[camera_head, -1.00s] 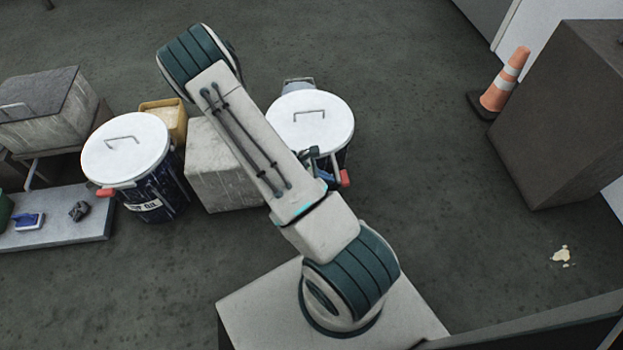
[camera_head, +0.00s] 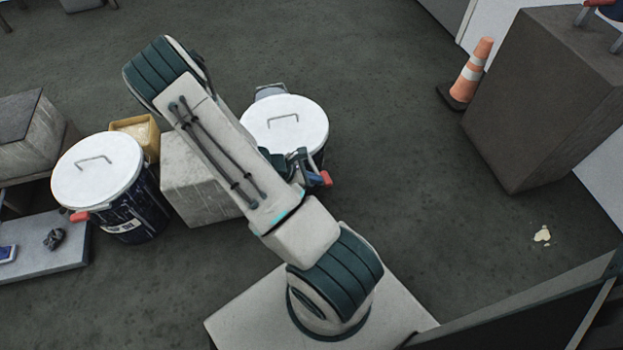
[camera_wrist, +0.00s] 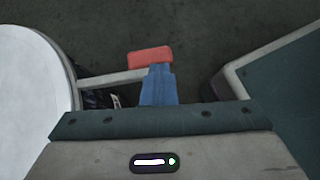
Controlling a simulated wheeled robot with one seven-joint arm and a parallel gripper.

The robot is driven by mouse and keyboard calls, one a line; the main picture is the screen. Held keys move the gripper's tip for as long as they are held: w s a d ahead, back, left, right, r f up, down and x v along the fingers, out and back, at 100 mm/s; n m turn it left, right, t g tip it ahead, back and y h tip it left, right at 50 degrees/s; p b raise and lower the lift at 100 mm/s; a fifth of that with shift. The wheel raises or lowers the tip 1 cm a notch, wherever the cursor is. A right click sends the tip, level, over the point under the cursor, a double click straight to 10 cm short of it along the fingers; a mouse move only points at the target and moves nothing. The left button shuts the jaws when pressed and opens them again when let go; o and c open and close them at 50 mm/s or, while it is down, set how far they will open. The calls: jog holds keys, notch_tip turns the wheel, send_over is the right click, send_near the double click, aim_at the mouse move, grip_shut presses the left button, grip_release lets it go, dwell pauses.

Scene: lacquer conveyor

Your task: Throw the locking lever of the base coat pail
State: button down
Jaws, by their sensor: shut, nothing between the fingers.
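Two dark pails with white lids stand on the floor, each with a red-ended lever at its rim. One pail (camera_head: 284,122) is behind my forearm; the other (camera_head: 97,170) is at the left. I cannot read which is the base coat pail. The nearer pail's lever has a red grip (camera_head: 326,178). In the wrist view its pale bar runs from beside the white lid (camera_wrist: 32,85) to the red grip (camera_wrist: 150,57). My gripper (camera_wrist: 157,72) is shut, its blue fingers right at the grip, holding nothing. Whether they touch it is unclear.
A pale block (camera_head: 192,180) stands between the pails, with a yellow container (camera_head: 140,133) behind. A low platform (camera_head: 50,262) is at the left. A cone (camera_head: 472,70) and a big dark box (camera_head: 545,100) are at the right. The floor between is open.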

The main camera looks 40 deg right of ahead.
jog(key=shift+s+d, duration=0.3)
jog(key=shift+d, duration=0.05)
jog(key=a+f+p+v, duration=0.2)
jog(key=p+v, duration=0.2)
jog(key=v, duration=0.9)
jog(key=shift+a+p, duration=0.3)
jog(key=shift+a, duration=0.05)
jog(key=shift+w+r, duration=0.1)
jog(key=a+r+m+t+y+p, duration=0.15)
jog(key=r+p, duration=0.25)
jog(key=r, duration=0.6)
jog(key=a+r+m+y+p, duration=0.1)
jog(key=r+m+y+p, duration=0.3)
jog(key=r, duration=0.6)
jog(key=a+r+m+h+p, duration=0.15)
jog(key=r+p, duration=0.35)
jog(key=r, duration=0.5)
jog(key=s+a+r+m+t+y+p, duration=0.1)
jog(key=s+a+r+m+p, duration=0.1)
jog(key=r, duration=0.7)
jog(key=s+a+r+m+t+y+p, duration=0.1)
jog(key=s+r+m+t+y+p, duration=0.1)
jog(key=s+r+p, duration=0.2)
jog(key=s+a+r+m+t+y+p, duration=0.2)
jog(key=r+p, duration=0.6)
jog(key=r, duration=0.8)
jog(key=shift+s+a+m, duration=0.4)
jog(key=shift+s, duration=0.3)
